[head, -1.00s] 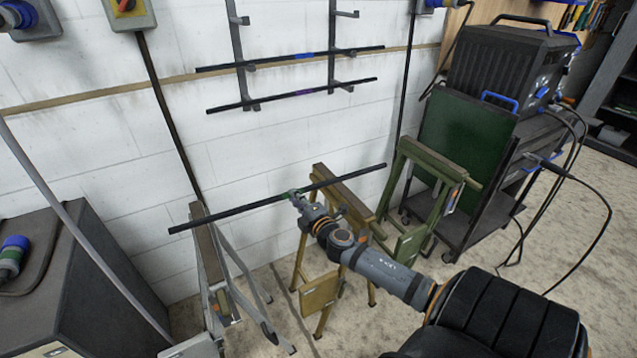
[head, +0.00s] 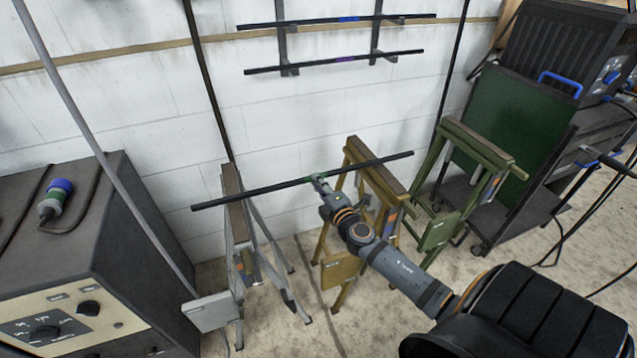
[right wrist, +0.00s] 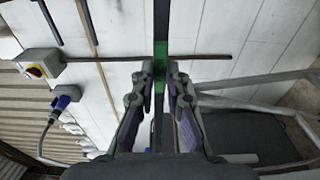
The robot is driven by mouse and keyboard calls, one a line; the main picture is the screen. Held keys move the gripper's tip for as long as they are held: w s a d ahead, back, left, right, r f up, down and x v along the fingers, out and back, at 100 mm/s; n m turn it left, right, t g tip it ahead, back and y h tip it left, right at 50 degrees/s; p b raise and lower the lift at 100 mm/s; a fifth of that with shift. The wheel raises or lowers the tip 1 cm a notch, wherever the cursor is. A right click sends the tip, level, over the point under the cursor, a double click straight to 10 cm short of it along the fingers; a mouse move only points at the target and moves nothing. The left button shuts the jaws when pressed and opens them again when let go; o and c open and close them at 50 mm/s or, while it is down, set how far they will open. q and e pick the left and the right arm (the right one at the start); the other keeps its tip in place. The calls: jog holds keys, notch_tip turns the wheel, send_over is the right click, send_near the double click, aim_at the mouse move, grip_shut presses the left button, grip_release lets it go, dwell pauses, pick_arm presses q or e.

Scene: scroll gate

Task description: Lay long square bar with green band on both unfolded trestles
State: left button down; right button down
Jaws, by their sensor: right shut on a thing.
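The long dark square bar (head: 262,189) is held near its middle by my right gripper (head: 318,179), at its green band. The band also shows in the right wrist view (right wrist: 160,76), between the two fingers. In the head view the bar crosses the top ends of the grey trestle (head: 233,184) and the yellow trestle (head: 383,184), both standing with legs spread. I cannot tell whether it touches either. A green trestle (head: 478,146) stands to the right, beyond the bar's right end; its legs look close together. My left gripper is not in view.
A wall rack (head: 281,40) holds a bar with a blue band (head: 300,24) and one with a purple band (head: 310,63). A dark machine cabinet (head: 80,225) stands at left. A cart with a green panel (head: 507,127) stands at right.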

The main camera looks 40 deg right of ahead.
jog(key=shift+f+b, duration=0.45)
jog(key=c, duration=1.3)
grip_release()
jog(key=s+a, duration=0.1)
jog(key=s, duration=1.1)
jog(key=shift+a, duration=0.3)
jog(key=shift+f, duration=0.2)
